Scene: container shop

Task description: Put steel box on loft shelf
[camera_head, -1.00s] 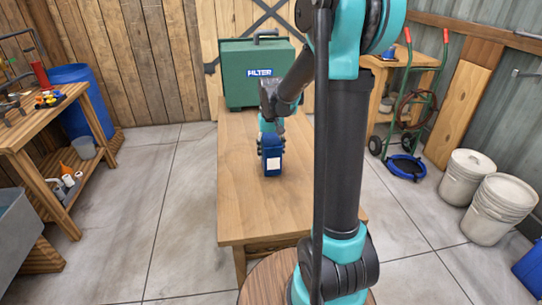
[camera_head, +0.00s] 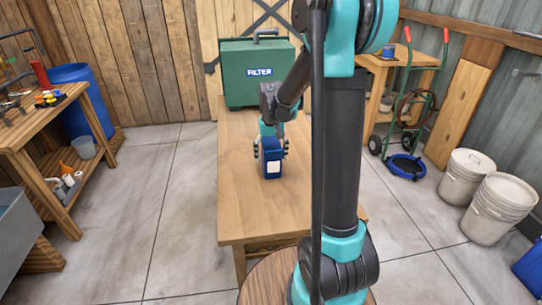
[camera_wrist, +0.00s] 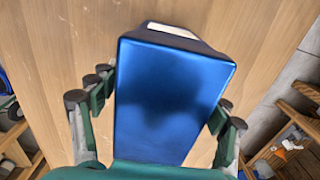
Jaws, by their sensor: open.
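A blue metallic box (camera_head: 271,160) with a white label stands on the wooden table; I take it to be the steel box. In the wrist view the box (camera_wrist: 172,100) fills the middle. My gripper (camera_head: 269,150) is at the box from behind and above. Its fingers are spread open on either side of the box, and the wrist view shows my gripper (camera_wrist: 158,100) with a gap at the left finger; contact at the right finger cannot be told. No shelf is clearly identifiable as the loft shelf.
The wooden table (camera_head: 240,205) is clear in front of and beside the box. A green case marked FILTER (camera_head: 240,85) stands at its far end. A workbench (camera_head: 45,115) with tools is at the left. White buckets (camera_head: 500,208) and a green hand truck (camera_head: 402,90) are at the right.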

